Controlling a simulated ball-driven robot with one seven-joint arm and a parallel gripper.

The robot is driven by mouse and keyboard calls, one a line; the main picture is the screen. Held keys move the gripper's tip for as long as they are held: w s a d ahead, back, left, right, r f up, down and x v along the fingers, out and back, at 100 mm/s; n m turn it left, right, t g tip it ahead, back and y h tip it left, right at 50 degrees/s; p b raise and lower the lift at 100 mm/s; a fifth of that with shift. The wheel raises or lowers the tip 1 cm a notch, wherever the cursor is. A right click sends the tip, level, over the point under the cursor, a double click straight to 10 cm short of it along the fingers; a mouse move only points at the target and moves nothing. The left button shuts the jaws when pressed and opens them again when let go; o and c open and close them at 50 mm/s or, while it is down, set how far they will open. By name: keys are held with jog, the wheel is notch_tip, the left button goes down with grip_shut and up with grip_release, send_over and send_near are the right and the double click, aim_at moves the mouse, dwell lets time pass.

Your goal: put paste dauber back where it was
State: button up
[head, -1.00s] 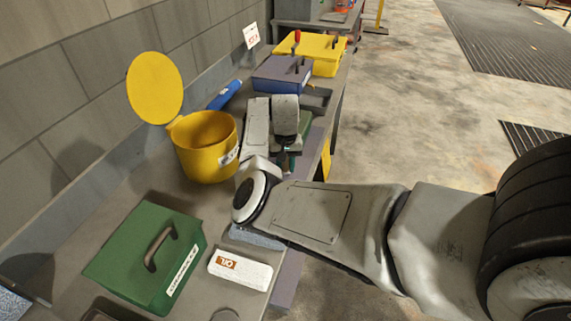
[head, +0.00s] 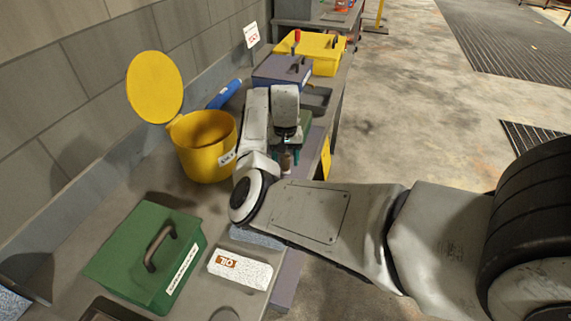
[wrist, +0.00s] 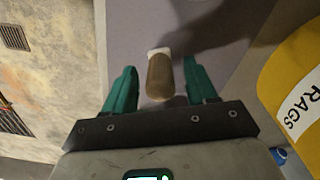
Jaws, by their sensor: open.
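In the head view, the dauber (head: 286,161) shows as a small brown shape just below my gripper (head: 289,150). My gripper is open and points down over the lilac strip (head: 287,279) along the bench's front edge. Whether the dauber's lower end rests on the strip is hard to tell.
A yellow rags bin (head: 207,160) with its lid up stands beside my gripper. A green case (head: 125,250) and a white oil box (head: 240,268) are nearer. A blue-grey box (head: 280,75), a yellow box (head: 327,52) and a blue cylinder (head: 225,94) are farther back.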

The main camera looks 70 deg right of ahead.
aim_at(286, 156)
notch_tip(286, 156, up, 10)
jog(key=shift+f+b, duration=0.2)
jog(key=shift+b, duration=0.25)
